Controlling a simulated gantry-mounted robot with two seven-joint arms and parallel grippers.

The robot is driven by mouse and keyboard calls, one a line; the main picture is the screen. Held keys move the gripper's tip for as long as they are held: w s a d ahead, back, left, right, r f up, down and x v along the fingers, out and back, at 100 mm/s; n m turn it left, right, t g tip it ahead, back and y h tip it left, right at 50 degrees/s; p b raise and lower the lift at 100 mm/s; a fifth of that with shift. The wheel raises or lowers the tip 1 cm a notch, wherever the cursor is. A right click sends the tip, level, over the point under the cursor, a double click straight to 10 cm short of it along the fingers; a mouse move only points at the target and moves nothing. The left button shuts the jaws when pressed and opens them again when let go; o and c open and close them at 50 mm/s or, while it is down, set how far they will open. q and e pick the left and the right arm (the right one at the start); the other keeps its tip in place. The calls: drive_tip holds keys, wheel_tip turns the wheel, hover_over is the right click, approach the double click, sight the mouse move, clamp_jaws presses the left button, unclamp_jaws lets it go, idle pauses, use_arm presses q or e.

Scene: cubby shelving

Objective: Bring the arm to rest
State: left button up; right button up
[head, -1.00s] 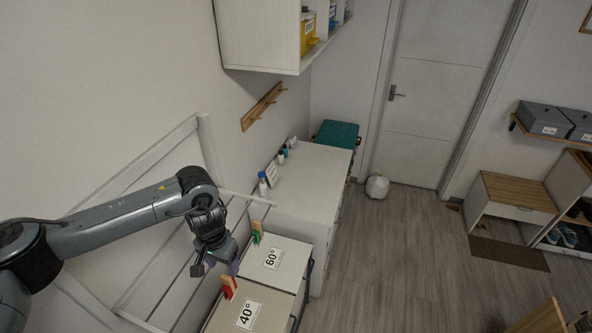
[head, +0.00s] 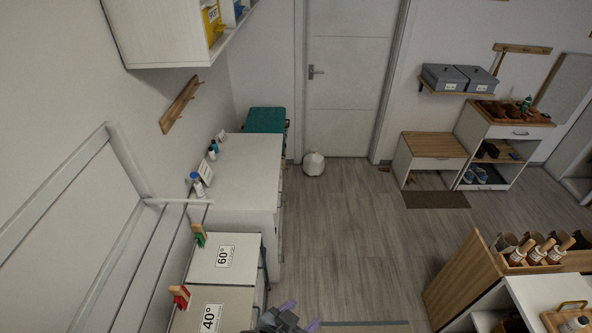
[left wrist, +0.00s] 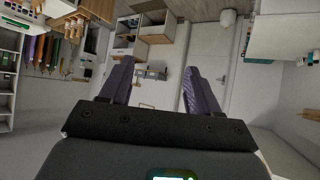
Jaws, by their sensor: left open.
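My left gripper (head: 296,317) shows at the bottom edge of the head view, with its purple fingertips apart and nothing between them. It is to the right of the box marked 40° (head: 215,312), over or near the floor; its height I cannot tell. In the left wrist view my left gripper (left wrist: 157,90) has its two purple fingers spread, with the room upside down beyond them and no object held. Most of my left arm is out of the head view. My right gripper is not in view.
The floor (head: 340,225) between is clear. A white bag (head: 313,164) sits near the door.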

use_arm(q)
drive_tip(key=s+a+f+n+g+y, duration=0.2)
drive_tip(key=s+a+f+y, duration=0.1)
drive_tip(key=s+a, duration=0.5)
drive_tip(key=s+a+f+n+g+y, duration=0.2)
drive_tip(key=s+a, duration=0.6)
drive_tip(key=a, duration=0.6)
drive_tip(key=shift+a+f+n+y, duration=0.4)
drive_tip(key=shift+f+n+y, duration=0.3)
drive_tip(key=shift+f, duration=0.25)
drive_tip(key=shift+w, duration=0.1)
